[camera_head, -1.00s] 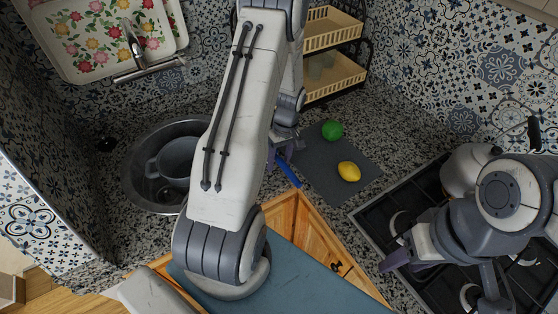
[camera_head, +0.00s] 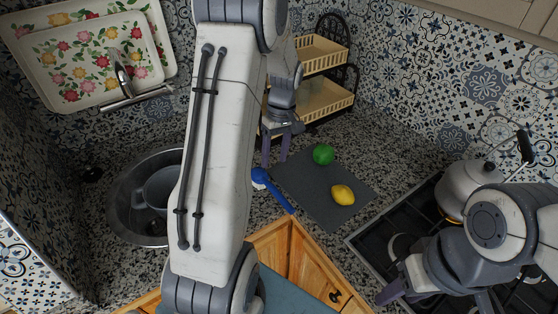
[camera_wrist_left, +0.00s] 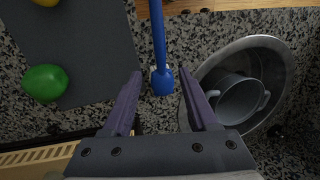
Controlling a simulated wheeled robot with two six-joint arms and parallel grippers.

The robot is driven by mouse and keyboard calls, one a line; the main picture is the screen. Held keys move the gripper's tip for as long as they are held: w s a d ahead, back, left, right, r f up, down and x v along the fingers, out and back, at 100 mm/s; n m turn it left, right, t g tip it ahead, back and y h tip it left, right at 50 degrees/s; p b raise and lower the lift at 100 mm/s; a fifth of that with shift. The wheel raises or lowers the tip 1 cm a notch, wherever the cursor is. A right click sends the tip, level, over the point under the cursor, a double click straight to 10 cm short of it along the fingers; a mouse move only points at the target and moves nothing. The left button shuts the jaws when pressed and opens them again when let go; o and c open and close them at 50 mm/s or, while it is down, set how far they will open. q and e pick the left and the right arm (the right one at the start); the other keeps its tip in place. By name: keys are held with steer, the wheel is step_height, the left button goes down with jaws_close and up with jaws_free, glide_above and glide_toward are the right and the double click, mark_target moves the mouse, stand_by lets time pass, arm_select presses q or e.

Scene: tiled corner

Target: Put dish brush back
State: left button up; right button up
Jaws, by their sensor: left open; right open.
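The blue dish brush (camera_head: 275,190) lies on the granite counter beside the left edge of the dark cutting board, its handle pointing toward the front edge. In the left wrist view, the brush (camera_wrist_left: 160,70) appears between and beyond the fingertips of my left gripper (camera_wrist_left: 158,88). My left gripper (camera_head: 274,148) is open and empty, above the counter just behind the brush head, apart from it. My right gripper (camera_head: 388,290) is at the lower right near the stove; its fingers are partly hidden by the arm.
A sink (camera_head: 125,205) with a grey pot (camera_head: 160,187) is at left. The cutting board (camera_head: 302,186) holds a lime (camera_head: 323,154) and a lemon (camera_head: 343,195). A two-tier rack (camera_head: 325,98) stands behind. A kettle (camera_head: 465,187) sits on the stove (camera_head: 400,220) at right.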

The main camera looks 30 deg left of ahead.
arm_select(q)
steer(key=s+d+r+m+t, duration=0.1)
steer(key=s+d+r+m, duration=0.2)
steer(key=d, duration=0.5)
steer(key=s+d+r+m, duration=0.1)
steer(key=d+r+m, duration=0.3)
steer(key=d, duration=0.5)
steer(key=s+d+m, duration=0.5)
steer(key=s+m, duration=0.2)
steer(key=s, duration=0.1)
steer(key=s+d+r+m+t+h, duration=0.1)
steer(key=s+d+m, duration=0.5)
steer(key=s, duration=0.3)
steer(key=shift+r+m, duration=0.25)
steer(key=shift+m, duration=0.15)
